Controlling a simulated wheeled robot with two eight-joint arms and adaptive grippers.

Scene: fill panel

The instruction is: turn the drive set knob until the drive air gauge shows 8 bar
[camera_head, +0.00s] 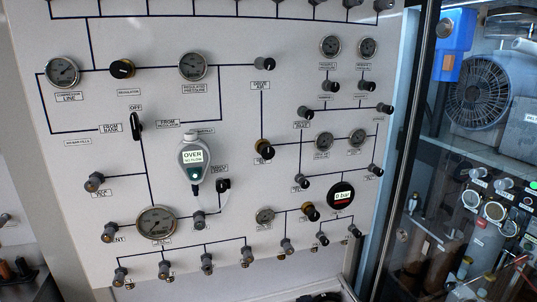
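A black knob (265,149) with a brass collar sits on the line below the knob labelled DRIVE AIR (263,64). Its label seems to read SET, but the print is small. Two small round gauges, a left one (323,141) and a right one (356,138), sit to its right. Their labels and needles are too small to read, so I cannot tell which gauge is the drive air one. A round black digital display (341,196) lower down reads 0 bar. Neither of my grippers is in view.
The white panel (225,110) carries several other knobs and gauges. A grey handheld device (192,160) on it shows OVER. A black selector (136,125) is by OFF. At right, a dark-framed glass door (398,150) fronts a cabinet with a fan (480,92).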

